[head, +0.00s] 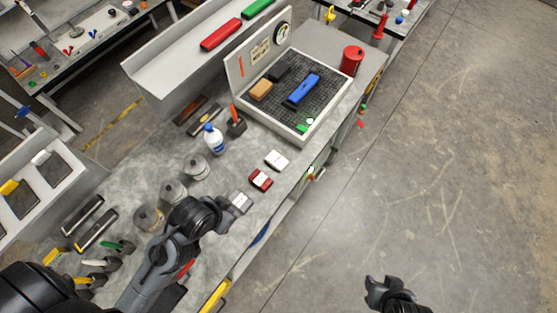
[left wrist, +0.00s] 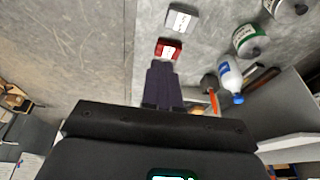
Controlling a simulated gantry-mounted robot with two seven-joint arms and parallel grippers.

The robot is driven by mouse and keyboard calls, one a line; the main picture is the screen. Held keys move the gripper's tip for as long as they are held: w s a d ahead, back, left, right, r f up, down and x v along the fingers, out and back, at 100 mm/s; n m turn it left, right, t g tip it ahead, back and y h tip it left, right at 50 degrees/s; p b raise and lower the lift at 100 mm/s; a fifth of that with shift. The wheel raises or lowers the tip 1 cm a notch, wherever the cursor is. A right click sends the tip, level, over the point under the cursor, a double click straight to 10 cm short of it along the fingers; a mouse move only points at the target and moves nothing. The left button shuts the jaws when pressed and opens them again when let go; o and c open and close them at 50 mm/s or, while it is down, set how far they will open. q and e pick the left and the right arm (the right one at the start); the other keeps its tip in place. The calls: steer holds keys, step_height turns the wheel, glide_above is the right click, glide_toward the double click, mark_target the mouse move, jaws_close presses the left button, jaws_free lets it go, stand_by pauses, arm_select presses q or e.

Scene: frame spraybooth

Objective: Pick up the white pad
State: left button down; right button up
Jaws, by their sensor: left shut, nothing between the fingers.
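My left gripper (left wrist: 163,72) is shut and empty.
A blue-capped bottle (head: 214,139) and several grey cans (head: 196,167) stand left of the pads. A mesh-floored tray (head: 293,136) with a blue tool (head: 303,89) lies behind. A red can (head: 351,60) stands at the back right. The floor at right is clear.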

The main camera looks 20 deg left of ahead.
stand_by(0.3)
arm_select(q)
steer(key=shift+c, duration=0.6)
jaws_free()
